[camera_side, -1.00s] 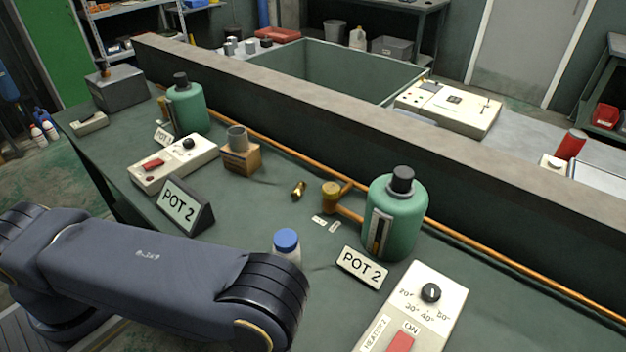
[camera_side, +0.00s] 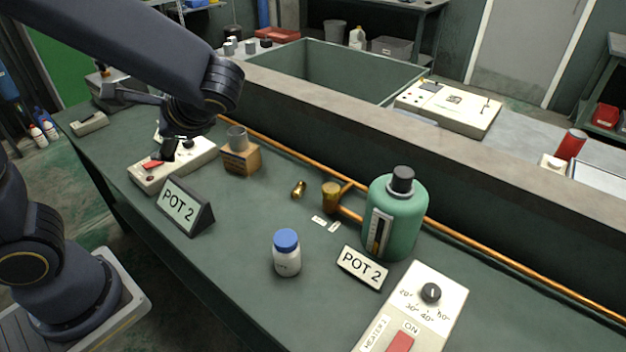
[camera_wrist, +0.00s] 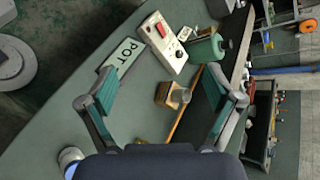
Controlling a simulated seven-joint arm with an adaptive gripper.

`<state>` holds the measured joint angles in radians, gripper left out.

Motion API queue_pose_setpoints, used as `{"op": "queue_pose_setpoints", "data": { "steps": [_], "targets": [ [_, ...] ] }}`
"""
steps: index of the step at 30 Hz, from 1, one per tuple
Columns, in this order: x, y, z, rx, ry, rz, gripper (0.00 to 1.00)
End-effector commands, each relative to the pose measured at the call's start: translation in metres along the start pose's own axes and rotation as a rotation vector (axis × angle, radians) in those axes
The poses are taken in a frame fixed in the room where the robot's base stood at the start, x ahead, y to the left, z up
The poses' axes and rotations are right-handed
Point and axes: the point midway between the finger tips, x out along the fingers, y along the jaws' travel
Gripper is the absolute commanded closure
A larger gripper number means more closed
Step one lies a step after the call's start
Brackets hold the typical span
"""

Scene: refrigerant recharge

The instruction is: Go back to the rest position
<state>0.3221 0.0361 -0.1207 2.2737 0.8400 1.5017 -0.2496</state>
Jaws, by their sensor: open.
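My gripper (camera_wrist: 162,105) is open and empty in the wrist view, its two fingers spread wide above the bench. Between and beyond them the wrist view shows a wooden block with a grey cup (camera_wrist: 174,95). In the side view my gripper (camera_side: 170,145) hangs over the far-left part of the bench, in front of the left heater box (camera_side: 150,178). From this angle I cannot tell how far above the box it is. My arm hides most of the left green canister in the side view; the canister (camera_wrist: 207,48) shows in the wrist view.
On the green bench stand a "POT 2" sign (camera_side: 185,205), a blue-capped white bottle (camera_side: 287,255), a green canister (camera_side: 397,220), a second sign (camera_side: 362,268) and a heater box (camera_side: 425,310). A copper pipe (camera_side: 480,255) runs along the raised wall (camera_side: 380,130). The bench's front middle is clear.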

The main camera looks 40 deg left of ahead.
Motion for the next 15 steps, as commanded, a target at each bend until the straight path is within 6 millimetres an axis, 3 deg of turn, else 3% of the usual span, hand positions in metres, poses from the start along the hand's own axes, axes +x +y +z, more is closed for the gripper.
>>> {"op": "queue_pose_setpoints", "data": {
  "steps": [1,3,6,11,15],
  "targets": [
    [0.005,0.000,0.019,-0.094,0.033,0.093,0.10],
    [0.010,0.008,0.038,-0.215,0.093,0.227,0.10],
    [0.008,0.022,0.056,-0.392,0.211,0.404,0.10],
    [-0.013,0.038,0.060,-0.633,0.451,0.624,0.10],
    [-0.041,0.046,0.044,-0.742,0.659,0.768,0.10]
  ]
}}
